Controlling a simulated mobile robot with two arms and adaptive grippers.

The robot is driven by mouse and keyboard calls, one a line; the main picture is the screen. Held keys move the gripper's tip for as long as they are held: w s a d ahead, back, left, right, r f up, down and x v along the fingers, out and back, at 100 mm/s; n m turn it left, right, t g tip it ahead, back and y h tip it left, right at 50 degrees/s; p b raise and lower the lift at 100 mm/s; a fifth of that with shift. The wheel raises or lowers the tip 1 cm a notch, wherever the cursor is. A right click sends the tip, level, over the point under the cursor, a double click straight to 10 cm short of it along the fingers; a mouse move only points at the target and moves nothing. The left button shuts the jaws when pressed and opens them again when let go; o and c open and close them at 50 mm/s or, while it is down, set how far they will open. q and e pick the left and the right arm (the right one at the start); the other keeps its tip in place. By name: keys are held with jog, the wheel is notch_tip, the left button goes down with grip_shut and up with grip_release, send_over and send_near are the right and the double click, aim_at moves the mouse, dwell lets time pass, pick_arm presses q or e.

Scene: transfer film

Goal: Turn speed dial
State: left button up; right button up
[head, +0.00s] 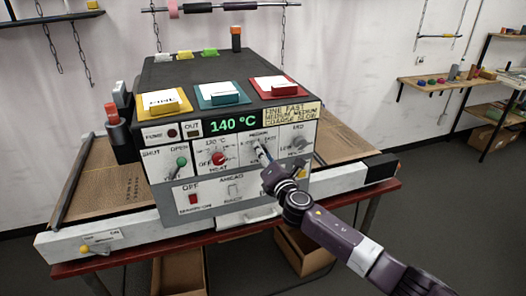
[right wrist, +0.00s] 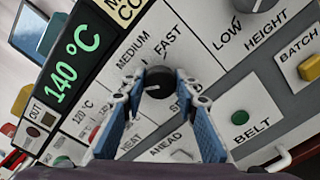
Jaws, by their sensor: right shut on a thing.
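The black round speed dial (right wrist: 158,82) sits on the white front panel of the machine, with MEDIUM and FAST printed around it and SPEED partly covered. My right gripper (right wrist: 156,88) has a blue-padded finger on each side of the dial and is shut on it. A small pale mark shows on the dial, but I cannot tell exactly where it points. In the head view my right gripper (head: 263,156) reaches the panel from the lower right and mostly hides the dial. My left gripper is not in view.
A green display (head: 233,124) reads 140 °C. The red heat dial (head: 219,159) is left of the speed dial and the grey height dial (head: 299,145) right. A green-knobbed lever (head: 181,162) is further left. A card above reads FINE FAST, MEDIUM MEDIUM, COARSE SLOW.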

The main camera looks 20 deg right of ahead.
jog(key=shift+o, duration=0.2)
jog(key=shift+f+n, duration=0.15)
jog(key=shift+n, duration=0.45)
jog(key=o, duration=1.1)
jog(key=shift+s, duration=0.1)
jog(key=s, duration=1.2)
jog(key=shift+d, duration=0.2)
jog(key=shift+w, duration=0.1)
